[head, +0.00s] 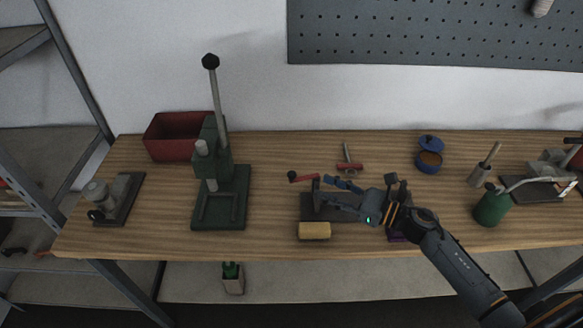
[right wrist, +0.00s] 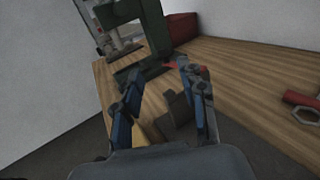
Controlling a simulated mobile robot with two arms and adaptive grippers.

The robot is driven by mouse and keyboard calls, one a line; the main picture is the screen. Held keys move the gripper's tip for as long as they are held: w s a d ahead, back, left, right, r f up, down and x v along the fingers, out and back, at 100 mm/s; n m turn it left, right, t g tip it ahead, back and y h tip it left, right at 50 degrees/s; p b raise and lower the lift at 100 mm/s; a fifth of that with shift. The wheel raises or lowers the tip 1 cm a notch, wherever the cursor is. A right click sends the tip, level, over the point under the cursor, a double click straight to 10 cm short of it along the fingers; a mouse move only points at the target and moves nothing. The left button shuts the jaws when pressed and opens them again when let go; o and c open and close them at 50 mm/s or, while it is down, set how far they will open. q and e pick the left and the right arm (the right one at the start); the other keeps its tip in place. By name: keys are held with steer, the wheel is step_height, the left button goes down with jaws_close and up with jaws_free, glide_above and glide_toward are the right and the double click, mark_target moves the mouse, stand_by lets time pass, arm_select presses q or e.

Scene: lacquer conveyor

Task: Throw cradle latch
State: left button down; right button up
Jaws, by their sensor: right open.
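A dark cradle (head: 310,213) sits near the front middle of the bench, behind a yellow block (head: 314,231). A red latch lever with a dark round knob (head: 293,176) shows at its back left. My right gripper (head: 322,189) reaches in from the right, low over the cradle, and hides part of it. In the right wrist view the gripper (right wrist: 157,72) is open, its two fingers apart. The dark cradle (right wrist: 178,108) shows between and below them, and a bit of red (right wrist: 170,65) shows just past the fingertips. I cannot tell whether they touch it. My left gripper is not in view.
A green arbor press (head: 232,180) stands to the left, with a red bin (head: 170,138) behind it. A red-handled tool (head: 349,166) lies behind the gripper. A blue pot (head: 428,165) and a green can (head: 491,208) stand to the right. Bench between press and cradle is clear.

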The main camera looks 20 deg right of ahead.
mark_target(292, 173)
steer(key=p+x, duration=0.3)
steer(key=x, duration=0.7)
steer(key=shift+w+d, duration=0.1)
steer(key=shift+d, duration=0.05)
steer(key=shift+w+f, duration=0.1)
steer(key=shift+w, duration=0.05)
steer(key=shift+w+a+f, duration=0.1)
steer(key=shift+w+a, duration=0.1)
steer(key=shift+a, duration=0.05)
steer(key=shift+s, duration=0.1)
jaws_close()
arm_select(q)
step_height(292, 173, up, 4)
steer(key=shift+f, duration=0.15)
